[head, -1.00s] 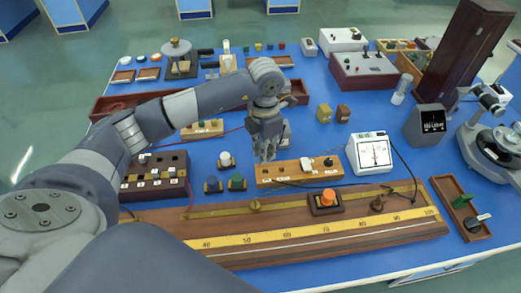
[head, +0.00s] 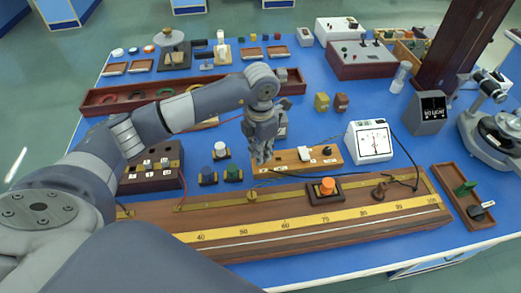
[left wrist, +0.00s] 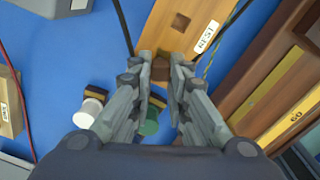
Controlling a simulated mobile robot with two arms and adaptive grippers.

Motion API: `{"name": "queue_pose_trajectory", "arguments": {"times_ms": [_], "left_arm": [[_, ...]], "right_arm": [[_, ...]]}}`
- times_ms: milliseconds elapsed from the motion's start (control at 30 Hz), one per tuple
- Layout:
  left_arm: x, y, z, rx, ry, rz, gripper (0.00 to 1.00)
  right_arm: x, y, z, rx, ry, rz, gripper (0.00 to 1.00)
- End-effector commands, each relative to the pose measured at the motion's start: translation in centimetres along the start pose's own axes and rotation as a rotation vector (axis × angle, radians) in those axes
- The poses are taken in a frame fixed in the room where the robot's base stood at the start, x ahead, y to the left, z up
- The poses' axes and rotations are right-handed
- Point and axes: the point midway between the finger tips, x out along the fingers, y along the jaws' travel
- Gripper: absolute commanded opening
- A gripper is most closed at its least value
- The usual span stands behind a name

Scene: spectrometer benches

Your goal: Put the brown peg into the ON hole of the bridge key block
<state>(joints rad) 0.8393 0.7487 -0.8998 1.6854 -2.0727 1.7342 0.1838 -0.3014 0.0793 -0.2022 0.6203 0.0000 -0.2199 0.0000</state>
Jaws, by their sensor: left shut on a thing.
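The bridge key block (head: 292,167) is a long light-wood block with white labels, a white piece and a black knob on top. In the left wrist view, the block (left wrist: 206,14) shows a dark square hole and a label that seems to read REST. My left gripper (head: 262,158) is at the block's left end. In the left wrist view, my left gripper (left wrist: 160,82) is shut on the brown peg (left wrist: 161,68), which overlaps the block's near end. The fingers hide much of the peg; I cannot tell whether its tip is in a hole. My right gripper is out of view.
A long wooden slide-wire board (head: 240,212) with an orange knob (head: 327,186) lies in front of the block. A white meter (head: 370,141) stands to the right. Green (head: 232,174) and blue-capped pieces stand to the left. Cables run near the block.

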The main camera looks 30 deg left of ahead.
Motion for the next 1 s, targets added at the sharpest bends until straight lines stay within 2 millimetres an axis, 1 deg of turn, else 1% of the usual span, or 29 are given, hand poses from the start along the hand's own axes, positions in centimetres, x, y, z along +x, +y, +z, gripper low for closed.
{"name": "queue_pose_trajectory", "arguments": {"times_ms": [33, 133, 467, 500, 567, 600, 833, 900, 1000], "left_arm": [[0.45, 0.03, 0.01, -0.001, 0.0, 0.0, 0.0], [0.73, 0.04, 0.02, -0.001, -0.001, 0.0, 0.0], [0.78, 0.04, 0.02, -0.001, -0.001, 0.0, 0.0], [0.78, 0.04, 0.02, -0.001, -0.001, 0.0, 0.21], [0.78, 0.04, 0.02, -0.001, -0.001, 0.0, 0.34], [0.78, 0.04, 0.02, -0.001, 0.0, 0.0, 0.4], [0.79, 0.03, 0.01, -0.001, 0.0, 0.0, 0.4], [0.76, 0.03, 0.01, -0.001, 0.0, 0.0, 0.4], [0.23, 0.06, 0.06, -0.001, -0.002, 0.001, 0.4]], "right_arm": [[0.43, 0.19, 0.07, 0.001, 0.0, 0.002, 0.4], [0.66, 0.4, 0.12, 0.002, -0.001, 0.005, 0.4], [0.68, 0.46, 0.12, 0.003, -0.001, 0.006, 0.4], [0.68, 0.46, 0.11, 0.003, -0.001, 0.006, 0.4], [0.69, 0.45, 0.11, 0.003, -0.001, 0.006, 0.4], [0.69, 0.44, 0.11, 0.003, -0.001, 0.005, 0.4], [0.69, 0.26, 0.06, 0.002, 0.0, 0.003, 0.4], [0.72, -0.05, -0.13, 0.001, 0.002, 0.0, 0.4], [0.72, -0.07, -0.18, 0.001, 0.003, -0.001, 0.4]]}}
